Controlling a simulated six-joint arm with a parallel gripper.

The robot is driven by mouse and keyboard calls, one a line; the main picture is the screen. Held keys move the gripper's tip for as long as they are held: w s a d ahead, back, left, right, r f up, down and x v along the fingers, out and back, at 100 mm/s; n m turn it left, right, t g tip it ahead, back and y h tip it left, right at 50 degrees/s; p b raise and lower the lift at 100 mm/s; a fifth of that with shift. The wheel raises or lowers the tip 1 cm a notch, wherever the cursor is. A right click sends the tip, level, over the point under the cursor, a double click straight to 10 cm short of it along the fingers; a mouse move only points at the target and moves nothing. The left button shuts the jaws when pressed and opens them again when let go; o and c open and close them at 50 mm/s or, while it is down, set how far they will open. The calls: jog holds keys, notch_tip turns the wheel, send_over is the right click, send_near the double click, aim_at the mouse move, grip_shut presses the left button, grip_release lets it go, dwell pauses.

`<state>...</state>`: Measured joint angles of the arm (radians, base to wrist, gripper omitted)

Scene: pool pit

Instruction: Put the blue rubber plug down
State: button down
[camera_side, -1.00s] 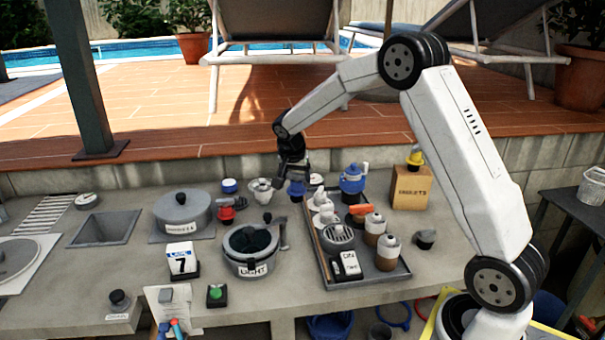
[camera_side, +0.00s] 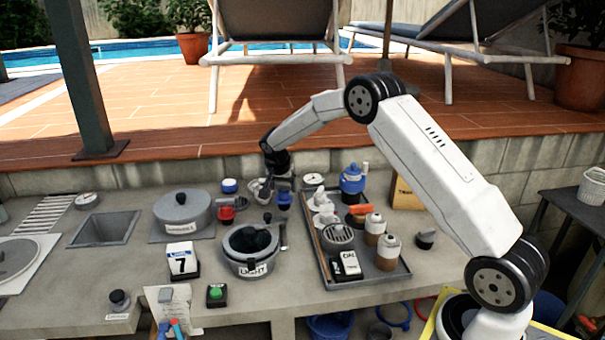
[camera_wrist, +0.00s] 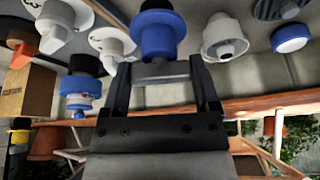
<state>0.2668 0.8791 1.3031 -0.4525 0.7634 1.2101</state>
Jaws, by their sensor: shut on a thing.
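The blue rubber plug (camera_side: 284,199) is in the jaws of my gripper (camera_side: 279,184), low over the counter behind the pot marked LIGHT. In the wrist view the plug (camera_wrist: 157,36) sits between the two fingertips (camera_wrist: 160,72), blue body with a dark end. My gripper is shut on it. I cannot tell whether the plug touches the counter. A white round fitting (camera_wrist: 222,38) is close beside it.
The grey tray (camera_side: 324,272) with white fittings and bottles lies to the right. A lidded pot (camera_side: 183,208) and a red valve (camera_side: 226,214) are to the left, the LIGHT pot (camera_side: 251,265) in front. A blue cap (camera_wrist: 290,38) lies near the fitting.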

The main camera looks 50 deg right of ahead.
aim_at(282, 192)
jog(key=shift+w+f, duration=0.1)
jog(key=shift+w+d+f, duration=0.1)
jog(key=shift+f, duration=1.6)
jog(key=shift+f, duration=0.2)
grip_release()
jog(key=shift+r, duration=0.1)
jog(key=v, duration=1.2)
